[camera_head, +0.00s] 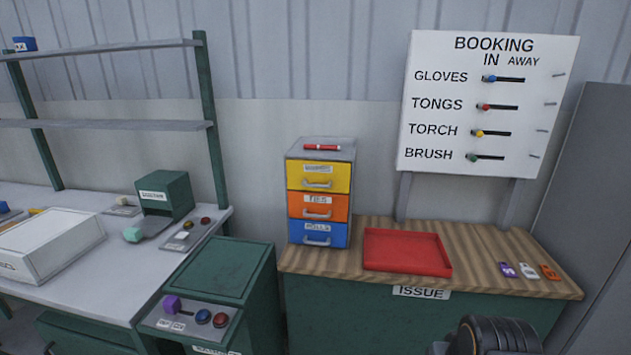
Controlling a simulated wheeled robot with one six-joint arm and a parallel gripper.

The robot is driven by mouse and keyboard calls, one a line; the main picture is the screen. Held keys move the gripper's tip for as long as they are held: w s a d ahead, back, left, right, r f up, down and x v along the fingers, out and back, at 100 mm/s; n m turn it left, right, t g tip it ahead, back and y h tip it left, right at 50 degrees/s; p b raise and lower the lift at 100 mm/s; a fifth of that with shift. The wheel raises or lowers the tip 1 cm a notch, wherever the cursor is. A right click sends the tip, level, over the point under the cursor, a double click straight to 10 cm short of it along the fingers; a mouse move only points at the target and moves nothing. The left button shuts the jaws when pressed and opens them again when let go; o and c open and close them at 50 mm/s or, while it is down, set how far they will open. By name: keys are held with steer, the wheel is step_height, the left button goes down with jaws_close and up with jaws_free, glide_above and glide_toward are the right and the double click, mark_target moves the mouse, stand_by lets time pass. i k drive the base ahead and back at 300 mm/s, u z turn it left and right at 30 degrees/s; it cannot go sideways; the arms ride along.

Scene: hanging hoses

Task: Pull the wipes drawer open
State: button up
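A small grey cabinet (348,153) with three drawers stands at the left end of the wooden-topped counter. Its top drawer (335,183) is yellow, the middle drawer (337,213) is orange and the bottom drawer (336,239) is blue. Each has a pale bar handle and a white label. The orange label seems to read TIES and the blue one ROLLS; the yellow label is too small to read surely. All three drawers look shut. My gripper is not in view; only a dark part of my arm shows at the bottom right edge.
A red marker (322,147) lies on the cabinet. A red tray (407,252) and several coloured tags (528,270) lie on the counter (480,255). A booking board (487,105) stands behind. A green console (220,270) and a grey bench (85,265) are left.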

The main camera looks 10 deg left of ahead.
mark_target(325, 176)
steer(key=k, duration=0.6)
steer(key=u, duration=0.55)
steer(key=i, duration=1.4)
steer(key=u, duration=0.45)
